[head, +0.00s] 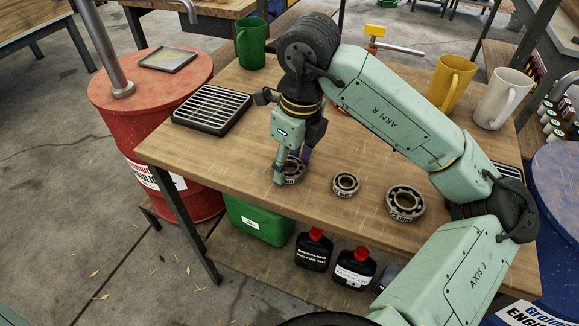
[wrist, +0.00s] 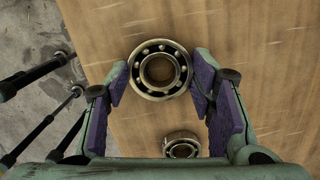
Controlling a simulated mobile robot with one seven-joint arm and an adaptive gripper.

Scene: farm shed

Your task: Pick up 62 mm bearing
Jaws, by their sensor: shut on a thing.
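Three metal ball bearings are on the wooden workbench. The left bearing (head: 293,173) is at my gripper (head: 291,174), partly hidden by a finger in the head view. In the wrist view this bearing (wrist: 160,70) sits between the purple pads of my gripper (wrist: 160,72), which is shut on it. It lies flat, at or very near the bench top. A smaller bearing (head: 345,184) lies to its right, and a larger bearing (head: 405,203) lies farther right. One other bearing (wrist: 182,145) shows low in the wrist view. I cannot read the held bearing's size marking.
The workbench (head: 225,150) carries a black slatted tray (head: 212,108), a green mug (head: 251,43), a yellow mug (head: 451,83), a white mug (head: 503,98) and a yellow-headed hammer (head: 375,33). A red drum (head: 125,115) stands at left, a blue drum (head: 558,195) at right.

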